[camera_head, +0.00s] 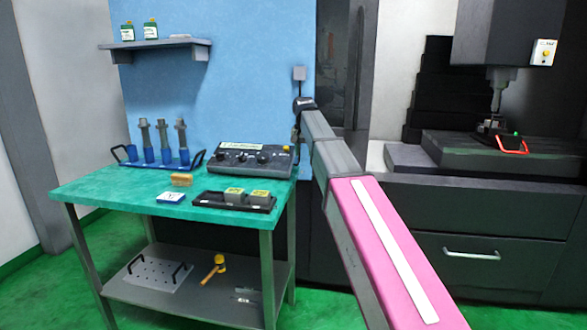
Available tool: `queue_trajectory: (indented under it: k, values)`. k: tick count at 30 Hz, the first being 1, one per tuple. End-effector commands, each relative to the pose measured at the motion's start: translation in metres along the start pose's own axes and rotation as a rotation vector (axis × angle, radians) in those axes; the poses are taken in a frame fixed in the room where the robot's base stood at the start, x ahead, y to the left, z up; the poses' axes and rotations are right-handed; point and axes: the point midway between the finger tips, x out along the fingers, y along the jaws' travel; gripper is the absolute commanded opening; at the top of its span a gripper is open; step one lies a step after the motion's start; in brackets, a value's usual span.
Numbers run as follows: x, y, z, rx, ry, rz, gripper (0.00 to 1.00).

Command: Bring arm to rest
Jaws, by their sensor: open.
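My arm (385,255) reaches up from the lower right, with a pink link with a white stripe, then grey links. It ends at a dark wrist joint near the right back corner of the green table (130,186).
The machine (470,210) stands right of my arm. A wall shelf (160,43) is above.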

Motion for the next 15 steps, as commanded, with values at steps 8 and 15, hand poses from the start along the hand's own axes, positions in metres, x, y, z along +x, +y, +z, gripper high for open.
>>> queue_trajectory:
  k: [8, 15]
  values:
    - [0.081, 0.032, 0.035, -0.026, -0.020, 0.003, 0.43]
    - [0.176, 0.074, 0.088, -0.062, -0.044, 0.003, 0.43]
